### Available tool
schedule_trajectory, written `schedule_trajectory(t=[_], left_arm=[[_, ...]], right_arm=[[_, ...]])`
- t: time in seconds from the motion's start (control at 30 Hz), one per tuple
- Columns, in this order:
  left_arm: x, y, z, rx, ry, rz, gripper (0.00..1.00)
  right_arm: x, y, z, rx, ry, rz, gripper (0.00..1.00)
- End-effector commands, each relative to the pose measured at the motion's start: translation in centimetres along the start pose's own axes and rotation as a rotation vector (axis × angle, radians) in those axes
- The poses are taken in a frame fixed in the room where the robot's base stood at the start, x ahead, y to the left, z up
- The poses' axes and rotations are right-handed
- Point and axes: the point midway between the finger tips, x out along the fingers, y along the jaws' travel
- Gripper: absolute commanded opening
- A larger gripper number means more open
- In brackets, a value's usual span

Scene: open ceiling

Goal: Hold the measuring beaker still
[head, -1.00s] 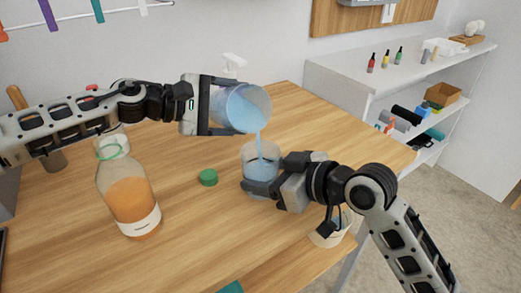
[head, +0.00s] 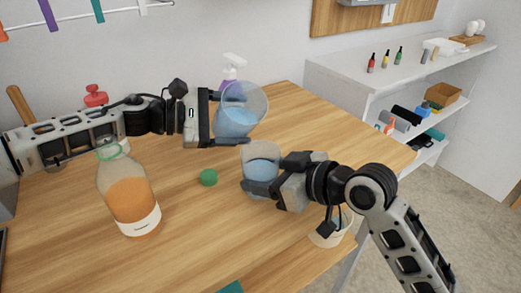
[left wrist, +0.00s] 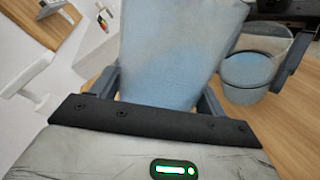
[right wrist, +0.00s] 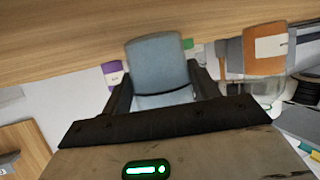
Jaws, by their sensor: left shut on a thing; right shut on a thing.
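The measuring beaker (head: 261,153), a clear cup with blue liquid inside, stands upright on the wooden table. My right gripper (head: 262,187) is shut around its lower part; the right wrist view shows the beaker (right wrist: 158,62) between both fingers. My left gripper (head: 215,120) is shut on a larger clear vessel (head: 248,97) with blue liquid in its lower part. It is held above and behind the beaker, slightly tilted. No stream falls from it. In the left wrist view, the vessel (left wrist: 172,50) fills the jaws, and the beaker (left wrist: 248,70) shows to its right.
An orange-filled bottle (head: 131,200) stands on the table (head: 190,240) at the left. A green cap (head: 208,177) lies left of the beaker. A spray bottle (head: 231,70) stands behind the vessel. Another cup (head: 330,232) stands near the right edge, partly behind my right arm.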

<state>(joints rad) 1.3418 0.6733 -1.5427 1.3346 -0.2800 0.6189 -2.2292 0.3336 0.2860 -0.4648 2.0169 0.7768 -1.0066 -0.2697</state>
Motion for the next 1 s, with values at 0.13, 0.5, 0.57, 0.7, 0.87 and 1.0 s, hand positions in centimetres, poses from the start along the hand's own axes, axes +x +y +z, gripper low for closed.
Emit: schedule_trajectory(t=[0.13,0.5,0.57,0.7,0.87,1.0], left_arm=[[0.3,-0.7,-1.5,-0.118,-0.039,0.003,0.35],[0.3,-0.7,-4.1,-0.518,-0.172,0.003,0.35],[0.3,-0.7,-4.3,-0.572,-0.190,0.001,0.35],[0.3,-0.7,-4.6,-0.647,-0.214,0.001,0.35],[0.3,-0.7,-4.7,-0.670,-0.221,0.001,0.35],[0.3,-0.7,-4.7,-0.668,-0.220,0.001,0.35]], right_arm=[[0.0,0.0,-0.1,0.000,0.002,0.000,0.39],[0.0,0.0,-0.1,0.000,0.002,0.000,0.39],[0.0,0.0,-0.1,0.000,0.002,0.000,0.39],[0.0,0.0,-0.1,0.000,0.002,0.000,0.39],[0.0,0.0,-0.1,-0.001,0.002,0.000,0.39],[0.0,0.0,-0.1,-0.001,0.002,0.000,0.39]])
